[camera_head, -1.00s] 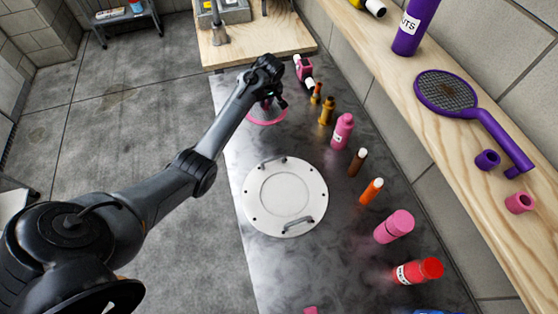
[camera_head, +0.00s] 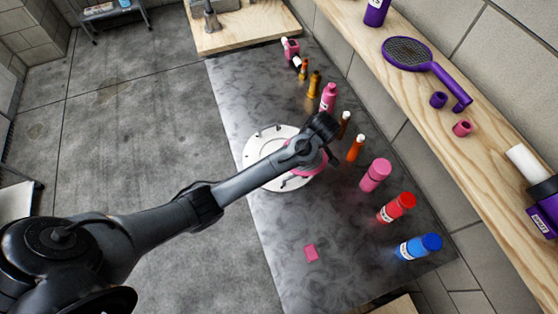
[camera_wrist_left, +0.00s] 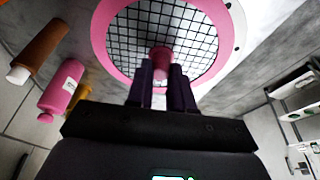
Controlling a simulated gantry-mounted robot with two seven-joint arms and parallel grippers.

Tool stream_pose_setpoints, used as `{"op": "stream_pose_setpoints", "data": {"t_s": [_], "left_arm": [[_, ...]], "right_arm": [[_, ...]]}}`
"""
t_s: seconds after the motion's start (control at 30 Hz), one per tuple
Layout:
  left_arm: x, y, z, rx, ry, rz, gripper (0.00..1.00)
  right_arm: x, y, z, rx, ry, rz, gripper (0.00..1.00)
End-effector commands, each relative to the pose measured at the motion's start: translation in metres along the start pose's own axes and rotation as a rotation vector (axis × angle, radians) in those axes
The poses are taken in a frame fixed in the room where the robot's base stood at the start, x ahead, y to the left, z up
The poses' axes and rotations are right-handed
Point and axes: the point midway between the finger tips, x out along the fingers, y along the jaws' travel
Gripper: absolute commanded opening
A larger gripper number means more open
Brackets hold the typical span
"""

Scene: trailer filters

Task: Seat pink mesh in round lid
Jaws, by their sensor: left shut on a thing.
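The round white lid (camera_head: 257,151) lies flat on the dark metal bench in the head view, its right part covered by my left arm. The pink mesh (camera_head: 314,168) is mostly hidden under my left gripper (camera_head: 324,155), over or beside the lid's right side. In the left wrist view, the pink-rimmed mesh disc (camera_wrist_left: 112,25) with a black grid fills the top middle. My left gripper (camera_wrist_left: 162,72) is shut on its pink central knob. A strip of the white lid (camera_wrist_left: 238,25) shows past the mesh's right rim. I cannot tell whether the mesh touches the lid. My right gripper is not in view.
Several bottles line the bench's wall side, including a dark brown one (camera_head: 343,125) and an orange one (camera_head: 356,149) close to my gripper. The wooden shelf (camera_head: 480,125) runs along the right.

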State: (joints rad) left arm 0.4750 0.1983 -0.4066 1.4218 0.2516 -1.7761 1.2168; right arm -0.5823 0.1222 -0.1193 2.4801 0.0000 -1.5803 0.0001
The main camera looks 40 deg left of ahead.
Motion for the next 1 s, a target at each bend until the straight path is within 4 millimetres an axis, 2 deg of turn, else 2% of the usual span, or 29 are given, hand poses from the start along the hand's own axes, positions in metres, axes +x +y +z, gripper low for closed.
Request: {"op": "stream_pose_setpoints", "data": {"t_s": [0.1, 0.23, 0.7, 1.0], "left_arm": [[-0.003, -0.002, 0.016, 0.027, -0.001, 0.006, 0.0], [0.007, -0.008, 0.014, 0.03, 0.0, 0.007, 0.0], [0.081, -0.04, -0.047, 0.029, 0.0, 0.007, 0.0], [0.098, -0.047, -0.06, 0.031, 0.0, 0.008, 0.0]], "right_arm": [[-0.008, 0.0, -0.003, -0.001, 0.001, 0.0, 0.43], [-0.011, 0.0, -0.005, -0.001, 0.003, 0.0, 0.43], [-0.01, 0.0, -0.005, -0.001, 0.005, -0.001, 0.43], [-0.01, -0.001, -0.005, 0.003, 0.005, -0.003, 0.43]]}}
